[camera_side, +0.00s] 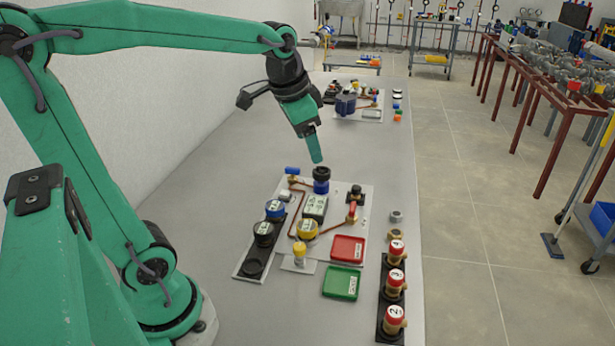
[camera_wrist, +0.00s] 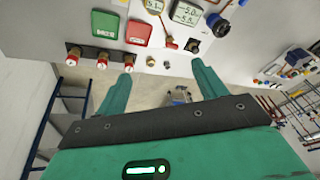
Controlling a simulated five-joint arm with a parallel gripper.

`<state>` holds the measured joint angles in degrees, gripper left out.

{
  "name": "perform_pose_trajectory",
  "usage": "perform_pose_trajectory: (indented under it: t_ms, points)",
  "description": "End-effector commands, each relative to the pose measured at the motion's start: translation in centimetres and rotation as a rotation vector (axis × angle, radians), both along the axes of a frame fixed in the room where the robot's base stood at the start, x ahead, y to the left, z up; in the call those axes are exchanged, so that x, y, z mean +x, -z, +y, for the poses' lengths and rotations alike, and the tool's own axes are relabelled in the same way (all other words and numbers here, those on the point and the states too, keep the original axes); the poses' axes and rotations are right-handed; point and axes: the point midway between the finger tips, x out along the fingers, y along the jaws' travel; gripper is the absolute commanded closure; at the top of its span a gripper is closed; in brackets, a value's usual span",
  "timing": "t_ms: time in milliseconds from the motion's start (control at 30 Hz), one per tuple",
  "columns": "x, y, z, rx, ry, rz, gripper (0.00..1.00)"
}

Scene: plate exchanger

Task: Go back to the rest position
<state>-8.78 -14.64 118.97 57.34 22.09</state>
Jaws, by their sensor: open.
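My gripper (camera_side: 316,158) hangs at the end of my green arm, tilted, with its fingertips pointing down over the far side of the plate exchanger board (camera_side: 362,212). In the side view its fingers overlap, and the tips appear just above a blue fitting with a black top (camera_side: 321,186); I cannot tell the exact gap. In the wrist view the two green fingers (camera_wrist: 163,75) are spread wide apart with nothing between them.
The board carries gauges, a red-handled valve (camera_side: 352,212) and copper pipes. A red tray (camera_side: 347,249), a green tray (camera_side: 341,283) and several red-capped brass fittings (camera_side: 395,281) are in front. A second board (camera_side: 372,115) stands farther back. Grey bench (camera_side: 215,200) is bare at left.

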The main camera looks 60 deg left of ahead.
Motion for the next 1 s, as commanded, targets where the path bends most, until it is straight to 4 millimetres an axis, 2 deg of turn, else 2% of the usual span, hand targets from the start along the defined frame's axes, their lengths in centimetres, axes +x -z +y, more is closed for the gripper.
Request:
perform_pose_trajectory:
  t_ms: [33,267,533,700,1000]
  points:
    - [-1.0,-0.1,-0.6,-0.006,-0.012,-0.017,0.30]
    - [-5.1,0.3,-2.7,-0.047,-0.083,-0.081,0.30]
    - [-9.4,1.9,-4.5,-0.103,-0.160,-0.147,0.30]
    - [-10.9,2.7,-5.1,-0.129,-0.191,-0.172,0.30]
    - [-11.4,3.1,-5.2,-0.139,-0.203,-0.180,0.30]
